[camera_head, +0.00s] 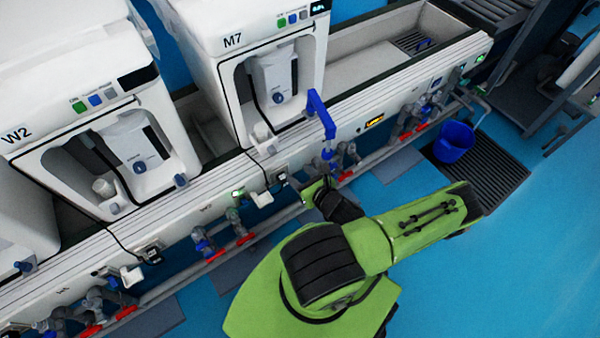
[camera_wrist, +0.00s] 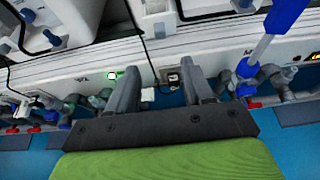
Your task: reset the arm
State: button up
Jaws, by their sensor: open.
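My green arm (camera_head: 420,222) reaches in from the bottom of the head view, over the blue floor. My gripper shows in the wrist view (camera_wrist: 166,88) as two grey fingers standing apart with nothing between them. The fingers point toward the front panel of the test line, near a socket with a black plug.
White machines W2 (camera_head: 90,110) and M7 (camera_head: 255,70) stand on the long bench. A blue pipe (camera_head: 322,115) juts from the bench close to my arm. Pipes and red-handled valves (camera_head: 245,240) run below. A blue bucket (camera_head: 454,141) stands right; open floor lies lower right.

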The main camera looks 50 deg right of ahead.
dwell(0.3)
jog(key=w+a+r+n+g+y+p, duration=0.25)
jog(key=a+r+n+g, duration=0.4)
jog(key=r+n, duration=0.8)
jog(key=w+a+r+n+g+y+p, duration=0.1)
jog(key=a+r+n+g+y+p, duration=0.3)
jog(key=a+r+n, duration=1.05)
jog(key=s+a+r+n+t+h+p, duration=0.1)
jog(key=s+r+n+t+h+p, duration=0.1)
jog(key=s+r+n, duration=0.7)
notch_tip(320, 180, up, 4)
jog(key=shift+s+r+n+t+h, duration=0.2)
jog(key=shift+n+t+h, duration=0.15)
jog(key=shift+n+t, duration=0.25)
